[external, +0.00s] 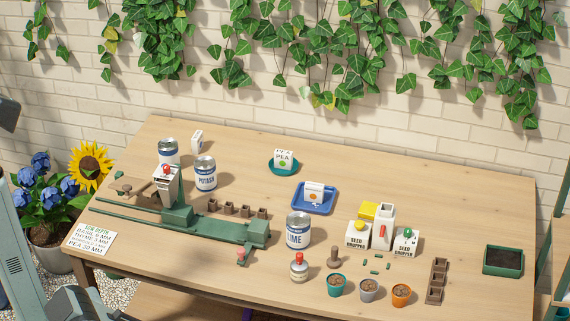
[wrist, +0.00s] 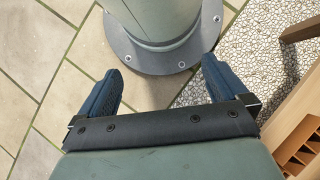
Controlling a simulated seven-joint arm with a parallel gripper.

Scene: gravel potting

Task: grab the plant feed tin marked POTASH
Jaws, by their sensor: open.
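The tin marked POTASH (external: 205,175) is white and blue with a grey metal lid. It stands upright on the table behind the green rail machine, left of the middle. A similar tin (external: 168,152) stands behind it to the left, its label partly hidden by the machine. A third tin, marked LIME (external: 298,231), stands nearer the front in the middle. My gripper (wrist: 163,85) shows in the wrist view, its two blue fingers wide apart with nothing between them. It points down at paving and my base, away from the table. The tin is not in the wrist view.
The green machine (external: 178,217) with a hopper lies in front of the POTASH tin. A small white packet (external: 197,140) stands behind it. A teal saucer (external: 271,168), blue tray (external: 332,207), seed droppers (external: 358,235) and pots (external: 337,286) are to the right.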

